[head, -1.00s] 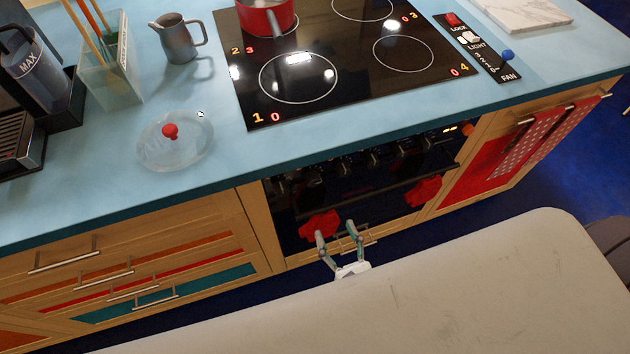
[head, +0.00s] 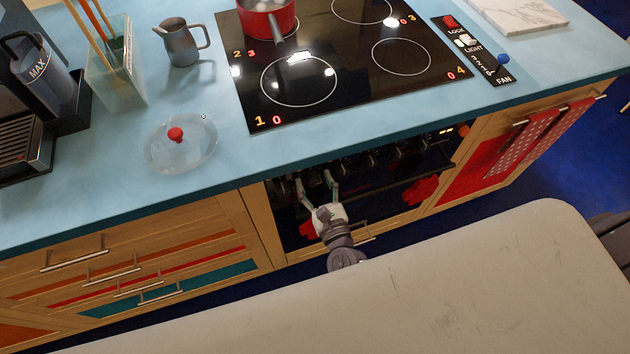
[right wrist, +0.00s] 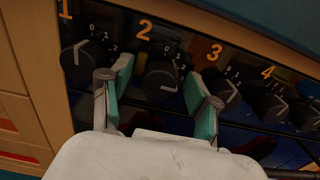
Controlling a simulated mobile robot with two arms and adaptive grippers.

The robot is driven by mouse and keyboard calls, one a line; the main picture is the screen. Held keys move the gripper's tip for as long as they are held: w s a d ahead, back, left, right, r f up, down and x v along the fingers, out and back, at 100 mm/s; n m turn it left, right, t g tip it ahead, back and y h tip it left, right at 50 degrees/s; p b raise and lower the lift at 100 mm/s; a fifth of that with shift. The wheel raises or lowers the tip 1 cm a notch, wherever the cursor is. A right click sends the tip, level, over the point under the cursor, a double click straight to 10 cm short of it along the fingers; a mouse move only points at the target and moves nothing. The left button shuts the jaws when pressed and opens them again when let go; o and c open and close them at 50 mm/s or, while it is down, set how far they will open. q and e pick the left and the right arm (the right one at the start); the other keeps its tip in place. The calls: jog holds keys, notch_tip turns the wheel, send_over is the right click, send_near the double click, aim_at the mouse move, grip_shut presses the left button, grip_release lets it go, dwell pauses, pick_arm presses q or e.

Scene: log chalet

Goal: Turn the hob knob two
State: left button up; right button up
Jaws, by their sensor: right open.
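Hob knob two (right wrist: 160,80) is a black round knob with a white mark, under an orange 2 on the black front panel in the right wrist view. My right gripper (right wrist: 157,88) is open, with one teal-padded finger on each side of this knob in the picture. I see no contact; whether the fingertips reach the knob's depth I cannot tell. In the head view my right gripper (head: 315,183) is at the oven front, below the counter edge, and the knobs there are dark and hard to separate. The hob display (head: 244,54) shows an orange 2 beside a red 3. My left gripper is out of view.
Knob one (right wrist: 82,60) is left of the fingers; knob three (right wrist: 222,92) is close behind the right finger, and knob four (right wrist: 268,104) is farther right. A red saucepan (head: 265,20) stands on the hob (head: 340,75). Red cloths hang at the oven front.

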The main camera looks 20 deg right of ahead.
jog(key=c, duration=1.2)
jog(key=shift+o, duration=0.2)
jog(key=shift+n, duration=0.4)
jog(key=n, duration=0.3)
jog(key=shift+f, duration=0.1)
jog(key=n, duration=0.4)
jog(key=shift+a, duration=0.1)
jog(key=n, duration=0.7)
jog(key=n+p, duration=0.1)
jog(key=n, duration=0.2)
jog(key=shift+s+a+f, duration=0.1)
jog(key=shift+f, duration=0.05)
